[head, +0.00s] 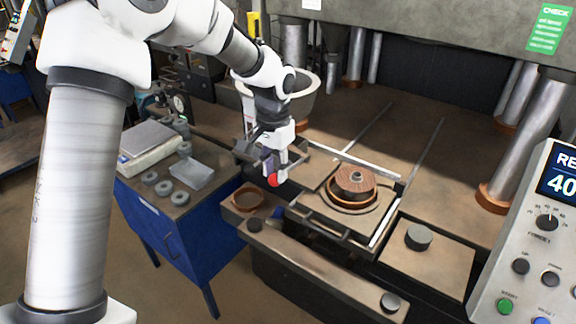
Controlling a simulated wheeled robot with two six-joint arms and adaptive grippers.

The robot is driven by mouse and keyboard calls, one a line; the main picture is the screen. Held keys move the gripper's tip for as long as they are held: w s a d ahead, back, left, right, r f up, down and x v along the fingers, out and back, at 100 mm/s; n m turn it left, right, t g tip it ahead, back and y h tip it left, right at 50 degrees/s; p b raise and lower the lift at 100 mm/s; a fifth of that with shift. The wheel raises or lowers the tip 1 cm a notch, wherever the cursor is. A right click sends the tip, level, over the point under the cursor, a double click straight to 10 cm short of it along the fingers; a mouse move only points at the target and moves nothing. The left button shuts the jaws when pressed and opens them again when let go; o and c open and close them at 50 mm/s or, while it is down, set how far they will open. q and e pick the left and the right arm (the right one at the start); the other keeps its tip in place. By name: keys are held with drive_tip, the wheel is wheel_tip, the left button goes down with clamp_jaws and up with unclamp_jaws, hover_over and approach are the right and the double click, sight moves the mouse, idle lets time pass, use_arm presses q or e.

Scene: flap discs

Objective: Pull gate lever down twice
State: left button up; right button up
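The gate lever shows as a red ball knob (273,180) at the front left of the press bed, beside a grey container. My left gripper (273,168) points down right at the knob, with its fingertips at or just above it. The rest of the lever is hidden behind the gripper or too small to make out. I cannot tell whether the fingers are closed on the lever or only beside it. My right gripper is not in view.
A sliding tray (330,222) on rails holds a brown disc (356,180) in a round mould. A copper-coloured bowl (246,198) sits just below the gripper. A blue cabinet (190,230) with a scale (150,148) and grey rings stands left. A control panel (535,240) stands right.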

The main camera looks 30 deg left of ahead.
use_arm(q)
wheel_tip(320, 180, down, 8)
drive_tip(key=b, duration=0.3)
idle(0.7)
idle(0.5)
wheel_tip(320, 180, up, 6)
drive_tip(key=p, duration=0.5)
drive_tip(key=shift+w+r, duration=0.15)
drive_tip(key=shift+r, duration=0.1)
drive_tip(key=shift+r+p, duration=0.35)
drive_tip(key=shift+r, duration=0.5)
drive_tip(key=shift+w+r, duration=0.1)
drive_tip(key=shift+r, duration=0.3)
drive_tip(key=shift+s+r, duration=0.15)
drive_tip(key=shift+r, duration=0.95)
drive_tip(key=shift+s+r, duration=0.1)
drive_tip(key=shift+r, duration=0.95)
drive_tip(key=shift+w, duration=0.1)
